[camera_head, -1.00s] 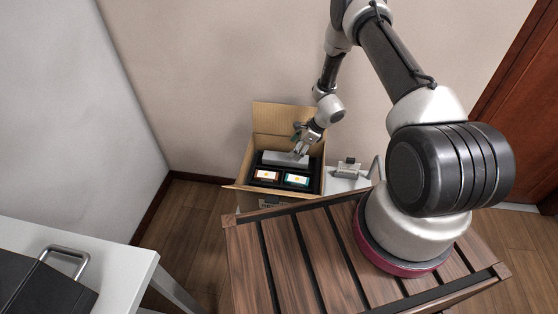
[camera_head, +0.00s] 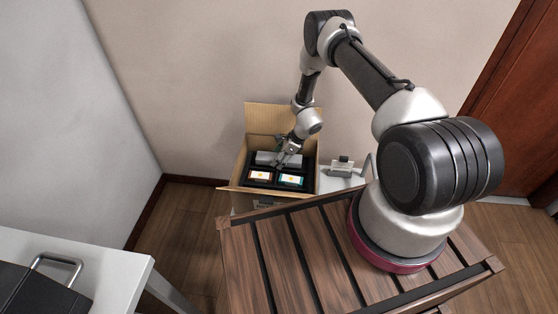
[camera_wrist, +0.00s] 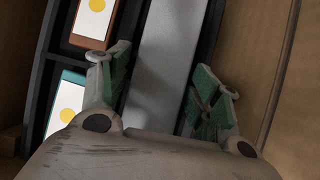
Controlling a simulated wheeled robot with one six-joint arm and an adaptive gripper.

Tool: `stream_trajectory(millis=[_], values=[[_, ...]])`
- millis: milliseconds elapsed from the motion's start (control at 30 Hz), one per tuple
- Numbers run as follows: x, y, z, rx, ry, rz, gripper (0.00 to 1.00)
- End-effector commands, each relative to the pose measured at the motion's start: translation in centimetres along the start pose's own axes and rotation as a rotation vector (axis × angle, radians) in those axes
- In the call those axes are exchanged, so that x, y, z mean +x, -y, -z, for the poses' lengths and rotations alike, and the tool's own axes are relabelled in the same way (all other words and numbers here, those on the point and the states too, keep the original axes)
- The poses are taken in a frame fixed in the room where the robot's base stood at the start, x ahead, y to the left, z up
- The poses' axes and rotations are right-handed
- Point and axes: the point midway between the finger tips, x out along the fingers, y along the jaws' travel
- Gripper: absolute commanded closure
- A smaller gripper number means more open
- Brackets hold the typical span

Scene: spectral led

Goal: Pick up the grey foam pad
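The grey foam pad (camera_head: 266,158) lies in the back part of the open cardboard box (camera_head: 230,189). In the wrist view the pad (camera_wrist: 166,40) is a long, flat grey strip running up the picture between my fingers. My gripper (camera_head: 281,161) is at the pad's right part, pointing down into the box. In the wrist view my gripper (camera_wrist: 163,88) is open, with one green-padded finger on each side of the pad. A gap shows between the right finger and the pad; whether the left finger touches it I cannot tell.
Two framed items, one brown (camera_head: 260,175) and one teal (camera_head: 291,180), sit in a black tray in front of the pad. The box walls stand close around my gripper. A small grey device (camera_head: 343,167) stands on a white surface right of the box.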

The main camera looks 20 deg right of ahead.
Motion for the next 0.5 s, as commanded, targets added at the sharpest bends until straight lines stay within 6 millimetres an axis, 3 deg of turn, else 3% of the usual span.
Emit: stream_trajectory(millis=[33,100,500], values=[[-0.01,0.00,0.00,0.000,0.000,0.000,0.53],[-0.01,0.00,0.00,0.000,0.000,0.000,0.66],[-0.53,0.04,-0.32,-0.001,0.001,0.000,0.67]])
